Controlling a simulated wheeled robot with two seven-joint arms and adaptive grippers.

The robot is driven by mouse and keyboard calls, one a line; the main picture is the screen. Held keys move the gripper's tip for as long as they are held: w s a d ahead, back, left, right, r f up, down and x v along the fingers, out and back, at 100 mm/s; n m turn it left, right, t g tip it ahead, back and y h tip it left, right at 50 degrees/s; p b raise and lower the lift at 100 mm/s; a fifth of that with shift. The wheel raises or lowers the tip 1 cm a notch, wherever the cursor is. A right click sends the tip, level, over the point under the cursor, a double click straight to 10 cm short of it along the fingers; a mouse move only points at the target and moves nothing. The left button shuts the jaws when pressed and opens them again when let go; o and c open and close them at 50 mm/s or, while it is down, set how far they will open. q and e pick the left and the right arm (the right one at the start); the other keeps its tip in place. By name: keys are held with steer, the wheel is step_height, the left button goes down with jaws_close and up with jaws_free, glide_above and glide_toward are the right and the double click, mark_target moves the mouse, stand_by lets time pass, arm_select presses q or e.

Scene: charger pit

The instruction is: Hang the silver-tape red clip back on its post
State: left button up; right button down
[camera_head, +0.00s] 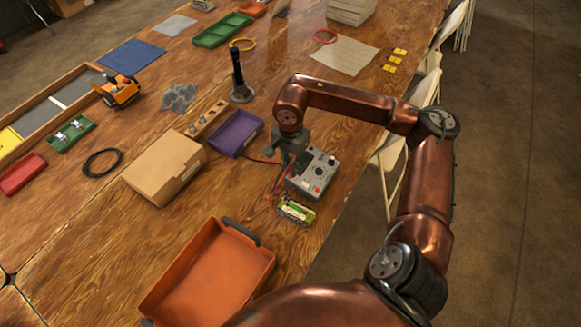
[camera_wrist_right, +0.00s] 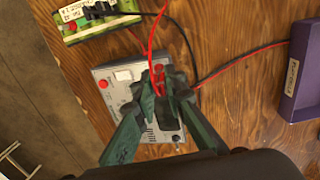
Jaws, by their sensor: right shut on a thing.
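My right gripper (camera_head: 290,148) points down at the back left corner of the grey charger box (camera_head: 318,168). In the right wrist view, its green fingers (camera_wrist_right: 162,92) are shut on a small red clip (camera_wrist_right: 158,70), right over the charger's face. Red leads run from there toward the green battery pack (camera_wrist_right: 95,18), which also shows in the head view (camera_head: 296,211). The fingers hide most of the clip, and I cannot make out silver tape or whether it touches a post. My left gripper is out of view.
A purple tray (camera_head: 236,134) is left of the charger, with a wooden block with pegs (camera_head: 206,119) behind it. A cardboard box (camera_head: 165,167) and an orange bin (camera_head: 209,273) are nearer. A black stand (camera_head: 239,78) rises farther back. Loose leads cross the wood around the charger.

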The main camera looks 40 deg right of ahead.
stand_by(0.3)
steer(key=c, duration=1.9)
jaws_free()
steer(key=shift+o, duration=1.1)
arm_select(q)
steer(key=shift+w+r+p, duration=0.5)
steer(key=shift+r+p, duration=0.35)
steer(key=shift+p, duration=0.05)
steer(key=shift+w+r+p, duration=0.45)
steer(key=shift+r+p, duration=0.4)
steer(key=shift+p, duration=0.05)
arm_select(e)
steer(key=shift+r, duration=3.75)
